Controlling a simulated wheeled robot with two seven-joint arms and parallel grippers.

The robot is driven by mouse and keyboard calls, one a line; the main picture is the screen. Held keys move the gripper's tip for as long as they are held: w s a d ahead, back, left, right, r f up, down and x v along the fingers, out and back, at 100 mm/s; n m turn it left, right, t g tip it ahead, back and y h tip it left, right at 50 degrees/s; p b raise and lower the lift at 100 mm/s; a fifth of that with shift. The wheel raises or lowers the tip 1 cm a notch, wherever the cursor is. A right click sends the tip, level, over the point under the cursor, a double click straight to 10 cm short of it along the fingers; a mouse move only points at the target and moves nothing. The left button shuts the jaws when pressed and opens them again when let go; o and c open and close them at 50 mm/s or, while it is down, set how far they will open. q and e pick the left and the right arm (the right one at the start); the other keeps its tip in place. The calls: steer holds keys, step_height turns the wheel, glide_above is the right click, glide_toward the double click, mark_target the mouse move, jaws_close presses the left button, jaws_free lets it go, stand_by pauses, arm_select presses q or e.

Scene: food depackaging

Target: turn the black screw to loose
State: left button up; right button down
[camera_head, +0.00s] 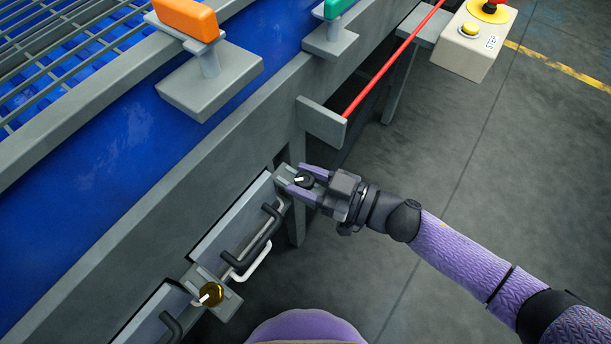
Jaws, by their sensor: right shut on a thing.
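The black screw (304,180) sits on a small grey bracket at the right end of a drawer-like panel on the machine's side. My right gripper (302,179) comes in from the right with its two purple fingers on either side of the screw, shut on it. The fingers partly hide the screw and its bracket (284,178). My left gripper is not in view.
A gold screw (210,293) sits on another bracket at the lower left. A black handle (257,241) lies along the panel (228,228). A red rod (392,62) runs up from a grey bracket. A yellow-and-red button box (474,45) stands at the top right. Open floor lies right.

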steer(key=shift+w+f+n+g+y+b, duration=0.15)
steer(key=shift+n+g+y+b, duration=0.25)
steer(key=shift+n+g, duration=0.65)
steer(key=n+g+b, duration=0.1)
steer(key=n+g, duration=0.1)
steer(key=g, duration=0.2)
steer(key=shift+y, duration=0.4)
steer(key=shift+n+g+b, duration=0.55)
steer(key=shift+g, duration=0.4)
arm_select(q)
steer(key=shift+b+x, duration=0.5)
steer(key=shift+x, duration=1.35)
arm_select(e)
steer(key=shift+n+g, duration=0.6)
steer(key=shift+g, duration=0.5)
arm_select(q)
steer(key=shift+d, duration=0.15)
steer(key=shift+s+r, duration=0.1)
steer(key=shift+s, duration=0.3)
arm_select(e)
steer(key=shift+c, duration=1.2)
jaws_free()
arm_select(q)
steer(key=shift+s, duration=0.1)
